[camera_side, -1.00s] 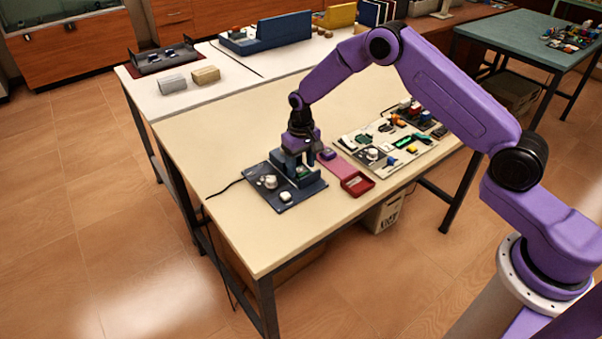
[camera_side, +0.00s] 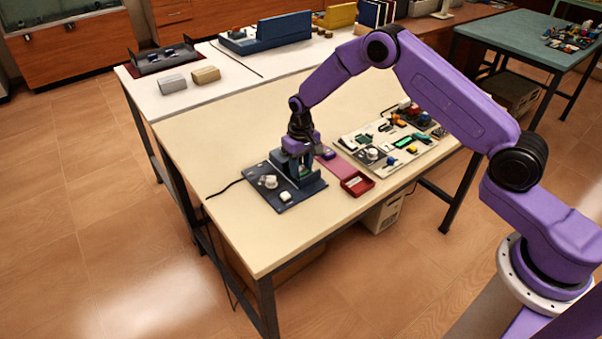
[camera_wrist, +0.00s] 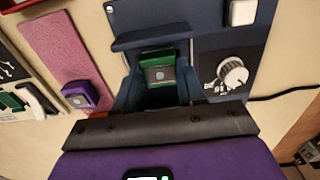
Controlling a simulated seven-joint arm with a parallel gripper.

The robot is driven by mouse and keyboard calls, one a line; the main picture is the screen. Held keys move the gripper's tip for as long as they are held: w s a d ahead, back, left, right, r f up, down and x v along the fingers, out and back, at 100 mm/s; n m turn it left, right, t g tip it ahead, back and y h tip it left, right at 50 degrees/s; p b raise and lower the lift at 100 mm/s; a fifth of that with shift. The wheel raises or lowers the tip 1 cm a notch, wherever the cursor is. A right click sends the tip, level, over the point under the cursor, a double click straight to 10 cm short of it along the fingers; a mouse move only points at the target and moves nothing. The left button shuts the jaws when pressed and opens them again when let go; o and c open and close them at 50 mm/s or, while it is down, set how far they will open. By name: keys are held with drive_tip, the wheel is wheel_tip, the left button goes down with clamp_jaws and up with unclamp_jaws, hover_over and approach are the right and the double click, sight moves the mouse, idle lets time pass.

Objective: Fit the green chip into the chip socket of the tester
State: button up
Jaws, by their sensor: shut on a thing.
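The tester (camera_side: 256,186) is a dark blue panel on the bench with a raised blue housing, a round knob (camera_wrist: 233,74) and a white button (camera_wrist: 242,12). My gripper (camera_side: 301,170) points down over the raised housing. In the wrist view, the green chip (camera_wrist: 158,56) shows between blue upright parts, just beyond the gripper's dark bar. My gripper is shut on the chip. The fingertips and the chip's lower edge are partly hidden by the housing. The socket itself is hidden, so I cannot tell whether the chip is seated.
A pink mat (camera_wrist: 57,50) with a small purple block (camera_wrist: 78,94) lies beside the tester. A red tray (camera_side: 357,184) and a board crowded with parts (camera_side: 350,146) are to the right. A black cable (camera_side: 224,188) leaves the tester's left side. The bench front-left is clear.

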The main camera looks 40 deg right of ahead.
sight(301, 169)
drive_tip(key=shift+r, duration=3.2)
drive_tip(key=o, duration=0.4)
drive_tip(key=c, duration=0.4)
drive_tip(key=shift+o, duration=0.2)
drive_tip(key=d, duration=0.4)
drive_tip(key=w+d, duration=0.1)
drive_tip(key=d, duration=0.4)
drive_tip(key=w+d, duration=0.1)
drive_tip(key=d, duration=0.3)
drive_tip(key=shift+w+d+r, duration=0.25)
drive_tip(key=shift+d+r, duration=0.05)
drive_tip(key=shift+d, duration=0.05)
drive_tip(key=d, duration=1.3)
drive_tip(key=shift+s+d+f, duration=0.1)
drive_tip(key=shift+s+f, duration=0.05)
drive_tip(key=shift+f, duration=0.8)
drive_tip(key=shift+s+f, duration=0.2)
drive_tip(key=shift+f, duration=0.7)
drive_tip(key=shift+s+d+f, duration=0.1)
drive_tip(key=shift+s+f, duration=0.05)
drive_tip(key=shift+f, duration=0.8)
